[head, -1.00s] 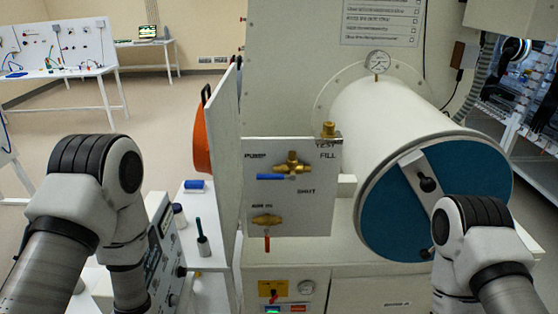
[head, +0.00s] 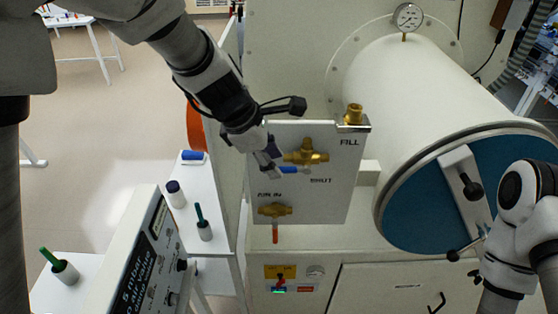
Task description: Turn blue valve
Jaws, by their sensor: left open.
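The blue valve is a brass body (head: 306,156) with a blue lever (head: 286,170) on a grey panel (head: 330,205). The lever lies nearly level and points left, and its left end is partly hidden by my gripper. My left gripper (head: 270,163) is open at the lever's left end, reaching in from the upper left. I cannot tell whether its fingers touch the lever. My right arm is at the lower right, and its gripper is out of view.
A second brass valve with a red lever (head: 275,233) sits below on the panel. The white cylinder (head: 420,95) with its blue door (head: 415,205) stands to the right. A white shelf (head: 195,225) at left bears a blue-capped bottle (head: 174,195) and a green-handled tool (head: 202,222).

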